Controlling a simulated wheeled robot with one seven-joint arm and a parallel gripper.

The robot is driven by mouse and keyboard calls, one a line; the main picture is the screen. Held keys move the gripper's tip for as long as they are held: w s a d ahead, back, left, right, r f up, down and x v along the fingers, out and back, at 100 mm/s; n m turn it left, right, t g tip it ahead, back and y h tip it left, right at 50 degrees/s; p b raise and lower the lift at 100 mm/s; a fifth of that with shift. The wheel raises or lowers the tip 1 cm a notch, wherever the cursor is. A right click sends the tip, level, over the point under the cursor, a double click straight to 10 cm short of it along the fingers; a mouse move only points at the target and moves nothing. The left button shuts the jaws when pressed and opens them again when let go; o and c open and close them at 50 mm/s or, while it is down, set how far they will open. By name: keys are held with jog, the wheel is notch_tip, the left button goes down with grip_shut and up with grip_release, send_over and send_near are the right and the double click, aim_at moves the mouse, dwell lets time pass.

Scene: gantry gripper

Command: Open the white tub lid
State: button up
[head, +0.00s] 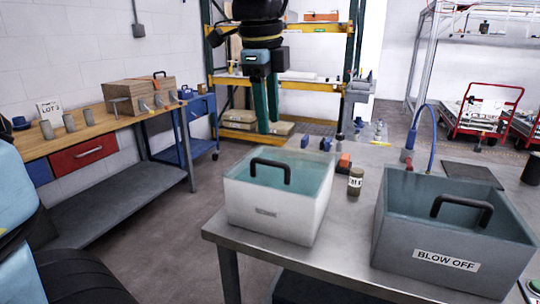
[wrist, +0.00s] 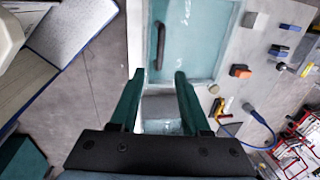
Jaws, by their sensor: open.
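The white tub (head: 268,214) stands at the left corner of the metal table. Its translucent teal lid (head: 315,178) lies in the top of the tub, with a black arched handle (head: 270,170) standing up from it. My gripper (head: 266,128) hangs above and behind the tub with its long green fingers pointing down, apart from the lid. In the wrist view the fingers of my gripper (wrist: 160,74) are spread with nothing held between them.
A grey tub (head: 393,240) marked BLOW OFF, also with a black handle, stands to the right. A small jar (head: 355,181) stands between the tubs. A wooden workbench (head: 95,128) is at left.

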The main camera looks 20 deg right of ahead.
aim_at(272, 163)
jog(key=f, duration=0.3)
jog(key=w+f+p, duration=0.1)
jog(key=f, duration=0.2)
jog(key=d+f, duration=0.1)
jog(key=f, duration=0.2)
jog(key=shift+w+d, duration=0.1)
jog(key=shift+w, duration=0.05)
jog(key=shift+r, duration=0.1)
jog(key=shift+c, duration=0.2)
grip_shut()
dwell(0.7)
